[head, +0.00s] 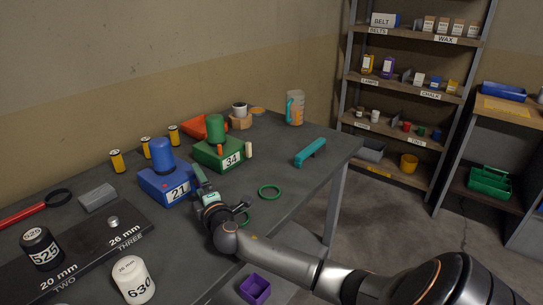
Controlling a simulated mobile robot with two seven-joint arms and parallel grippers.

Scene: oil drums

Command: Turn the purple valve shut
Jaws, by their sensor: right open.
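I cannot make out a purple valve in the head view. My right gripper (199,177) reaches in from the lower right over the table, between the blue block marked 21 (155,187) and the green block marked 34 (232,158). It is open, and I see nothing held; its fingertips are small and partly lost against the blocks. My left gripper is not in view.
Shelves (415,90) stand behind at right.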

